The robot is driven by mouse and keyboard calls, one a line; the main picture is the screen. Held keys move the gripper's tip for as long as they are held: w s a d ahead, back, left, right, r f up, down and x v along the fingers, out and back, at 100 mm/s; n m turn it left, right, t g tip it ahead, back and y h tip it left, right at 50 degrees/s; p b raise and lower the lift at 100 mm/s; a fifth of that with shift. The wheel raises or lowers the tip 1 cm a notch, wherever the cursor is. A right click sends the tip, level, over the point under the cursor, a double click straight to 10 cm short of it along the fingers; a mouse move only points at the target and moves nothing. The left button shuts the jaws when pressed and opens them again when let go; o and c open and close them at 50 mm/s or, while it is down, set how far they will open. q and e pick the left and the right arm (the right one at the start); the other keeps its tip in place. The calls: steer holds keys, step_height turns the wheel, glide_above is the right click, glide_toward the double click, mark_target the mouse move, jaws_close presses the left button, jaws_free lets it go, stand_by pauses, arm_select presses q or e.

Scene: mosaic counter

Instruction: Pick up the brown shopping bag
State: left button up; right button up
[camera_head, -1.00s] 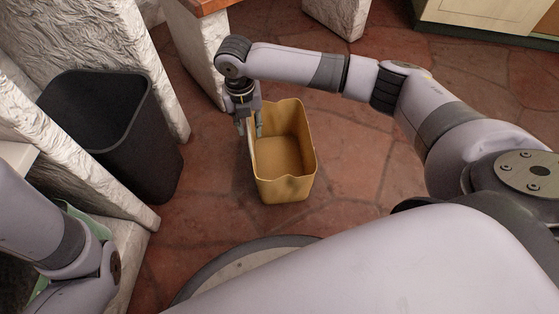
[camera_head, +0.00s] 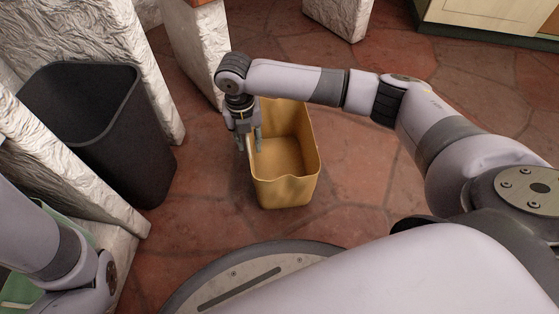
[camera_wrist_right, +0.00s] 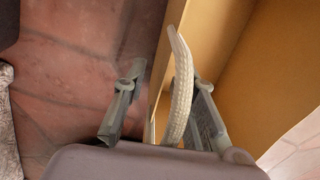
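The brown shopping bag (camera_head: 290,185) stands upright and open-topped on the floor in the middle of the head view. Its tan wall (camera_wrist_right: 230,40) fills much of the right wrist view. A pale woven handle (camera_wrist_right: 181,85) rises at the bag's left side. My right gripper (camera_head: 249,146) points down at that side, its two fingers (camera_wrist_right: 163,105) apart. The handle lies between the fingers, nearer the right one, and they do not look closed on it. Part of the bag's back rim is hidden by my right arm. Only links of my left arm show, at lower left.
A black bin (camera_head: 110,125) stands left of the bag, between rough white stone supports. A stone leg (camera_head: 196,55) stands behind the gripper. A green thing (camera_head: 20,290) is partly hidden at lower left. Red stone floor (camera_head: 370,180) is clear right of the bag.

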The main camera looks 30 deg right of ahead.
steer(key=shift+c, duration=0.3)
jaws_close()
stand_by(0.6)
